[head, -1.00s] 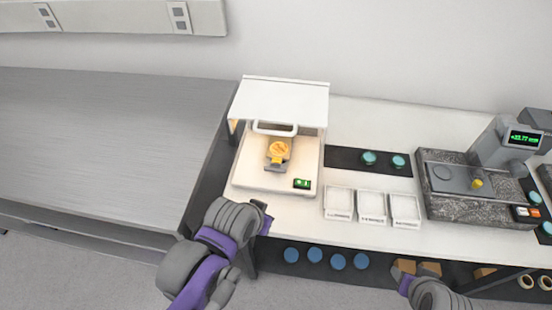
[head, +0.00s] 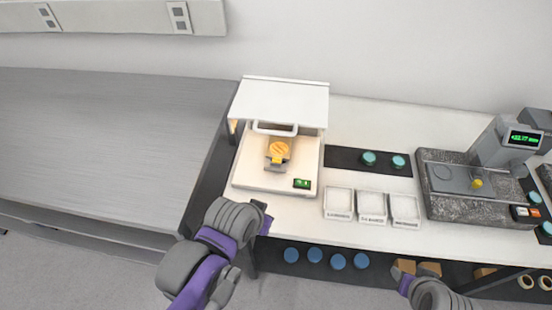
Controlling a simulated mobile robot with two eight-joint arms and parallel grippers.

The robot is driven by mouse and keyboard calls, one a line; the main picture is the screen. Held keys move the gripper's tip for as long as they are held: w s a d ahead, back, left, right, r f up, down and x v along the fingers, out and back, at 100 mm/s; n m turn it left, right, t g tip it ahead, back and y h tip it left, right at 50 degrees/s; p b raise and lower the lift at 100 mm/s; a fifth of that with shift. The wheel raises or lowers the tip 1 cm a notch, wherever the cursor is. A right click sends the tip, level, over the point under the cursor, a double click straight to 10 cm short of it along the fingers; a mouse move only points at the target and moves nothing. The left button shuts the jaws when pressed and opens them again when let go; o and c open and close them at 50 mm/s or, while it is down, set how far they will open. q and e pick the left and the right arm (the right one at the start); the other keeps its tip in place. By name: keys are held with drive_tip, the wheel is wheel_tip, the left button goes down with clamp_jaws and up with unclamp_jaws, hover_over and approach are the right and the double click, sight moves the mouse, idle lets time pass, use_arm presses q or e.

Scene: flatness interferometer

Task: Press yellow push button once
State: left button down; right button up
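A white-hooded instrument (head: 250,176) stands on the bench left of centre. Under its hood lies an orange round disc (head: 279,149) on a grey holder, with a small yellow block (head: 277,160) at its front that may be the push button. A small yellow knob (head: 477,183) also stands on the granite block at right, so I cannot tell for certain which one is the button. My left gripper (head: 264,214) is near the bench's front edge, below the instrument and apart from it; its finger gap is unclear. My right gripper (head: 405,286) is at the bottom, mostly hidden.
Teal discs (head: 369,158) lie on a black mat. A granite gauge (head: 450,205) with a green readout (head: 524,137) stands at right. The grey table (head: 110,120) is bare.

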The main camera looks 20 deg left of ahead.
idle(0.4)
clamp_jaws()
idle(1.6)
